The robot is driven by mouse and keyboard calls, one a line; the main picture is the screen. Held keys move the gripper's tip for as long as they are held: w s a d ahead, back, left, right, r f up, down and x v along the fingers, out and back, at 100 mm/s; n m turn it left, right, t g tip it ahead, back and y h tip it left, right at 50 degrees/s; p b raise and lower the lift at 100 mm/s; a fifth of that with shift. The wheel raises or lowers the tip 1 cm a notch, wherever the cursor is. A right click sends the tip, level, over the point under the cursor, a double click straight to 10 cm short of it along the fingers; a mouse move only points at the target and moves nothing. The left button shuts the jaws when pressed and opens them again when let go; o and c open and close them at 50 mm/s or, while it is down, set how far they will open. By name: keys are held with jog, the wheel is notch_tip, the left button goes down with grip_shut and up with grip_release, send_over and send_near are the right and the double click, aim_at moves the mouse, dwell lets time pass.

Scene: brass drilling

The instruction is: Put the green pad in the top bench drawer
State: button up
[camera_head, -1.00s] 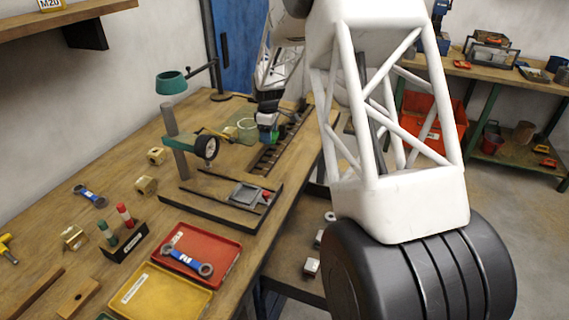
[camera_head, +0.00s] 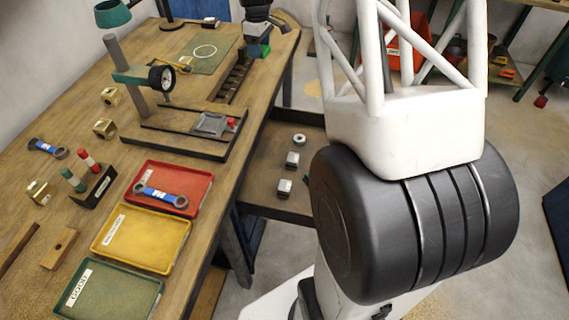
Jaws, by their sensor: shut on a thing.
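My gripper (camera_head: 256,28) is at the top middle of the head view, over the bench's far right edge. It is small there and partly cut off by the top of the picture. It is shut on a small block with a green part, which looks like the green pad (camera_head: 264,50); the fingers hide some of it. The top bench drawer (camera_head: 262,192) stands pulled out from the bench's right side, nearer the camera than my gripper. Two small metal blocks and a ring lie in it, with bare floor around them.
The bench holds a slotted rack (camera_head: 236,78), a green mat (camera_head: 190,63) with a white ring, and a drilling fixture (camera_head: 190,145). Red (camera_head: 206,182), yellow (camera_head: 180,260) and green (camera_head: 150,300) trays line the near edge. My large arm links cover the right.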

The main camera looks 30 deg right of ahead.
jog(key=s+d+m, duration=0.3)
jog(key=s+d, duration=0.5)
jog(key=s, duration=0.2)
jog(key=m, duration=0.4)
send_over(322, 146)
notch_tip(322, 146, down, 22)
jog(key=shift+w+d, duration=0.1)
jog(key=shift+d, duration=0.05)
jog(key=shift+f, duration=0.1)
jog(key=shift+f, duration=3.1)
jog(key=shift+f, duration=0.1)
jog(key=shift+f, duration=1.75)
jog(key=shift+f, duration=0.15)
